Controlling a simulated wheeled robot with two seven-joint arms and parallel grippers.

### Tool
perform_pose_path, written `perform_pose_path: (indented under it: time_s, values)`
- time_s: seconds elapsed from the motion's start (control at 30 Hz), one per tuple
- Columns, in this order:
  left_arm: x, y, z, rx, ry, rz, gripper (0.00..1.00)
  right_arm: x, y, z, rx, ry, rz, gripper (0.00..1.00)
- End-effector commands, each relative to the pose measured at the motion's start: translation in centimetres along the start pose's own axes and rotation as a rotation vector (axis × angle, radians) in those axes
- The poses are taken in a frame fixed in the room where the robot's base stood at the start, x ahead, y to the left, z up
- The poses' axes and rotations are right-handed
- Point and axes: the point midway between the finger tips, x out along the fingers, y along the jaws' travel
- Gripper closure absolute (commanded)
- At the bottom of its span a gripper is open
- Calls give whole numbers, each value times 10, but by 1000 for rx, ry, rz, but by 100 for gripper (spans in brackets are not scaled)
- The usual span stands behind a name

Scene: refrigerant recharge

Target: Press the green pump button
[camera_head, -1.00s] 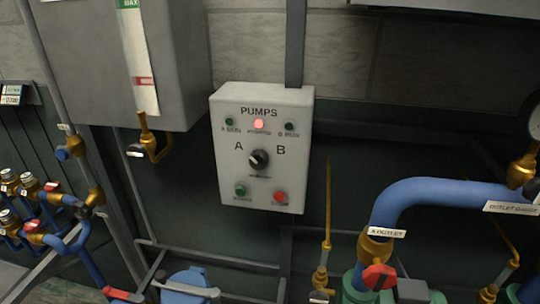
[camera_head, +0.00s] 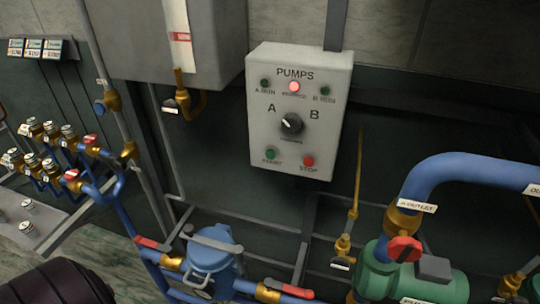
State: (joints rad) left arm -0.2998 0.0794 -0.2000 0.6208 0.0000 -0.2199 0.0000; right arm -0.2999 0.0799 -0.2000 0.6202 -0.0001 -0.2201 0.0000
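The pump control box (camera_head: 262,130), a light grey panel labelled PUMPS, hangs on the wall in the upper middle of the head view. The green button (camera_head: 270,154) is at its lower left, above a small label. A red stop button (camera_head: 308,161) is at its lower right. A black selector knob (camera_head: 292,124) sits between the letters A and B. The middle lamp (camera_head: 294,87) on the top row glows red; the green lamps beside it look dark. Neither gripper shows, and nothing covers the panel.
Blue pipes and a blue strainer-like housing (camera_head: 210,262) run below the box. A green pump (camera_head: 400,280) with a red-handled valve (camera_head: 404,249) stands at lower right. Brass valves (camera_head: 45,140) cluster at left. A dark rounded object (camera_head: 60,285) fills the lower left corner.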

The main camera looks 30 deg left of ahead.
Motion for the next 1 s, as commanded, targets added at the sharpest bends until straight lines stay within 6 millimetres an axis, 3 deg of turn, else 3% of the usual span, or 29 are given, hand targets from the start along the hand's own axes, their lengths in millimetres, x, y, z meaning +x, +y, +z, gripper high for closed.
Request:
perform_pose_path:
  time_s: [0.03,0.33,1.0]
  values:
    - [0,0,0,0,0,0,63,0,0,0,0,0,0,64]
    - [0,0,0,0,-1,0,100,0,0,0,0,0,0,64]
    - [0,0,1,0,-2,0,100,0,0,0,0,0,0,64]
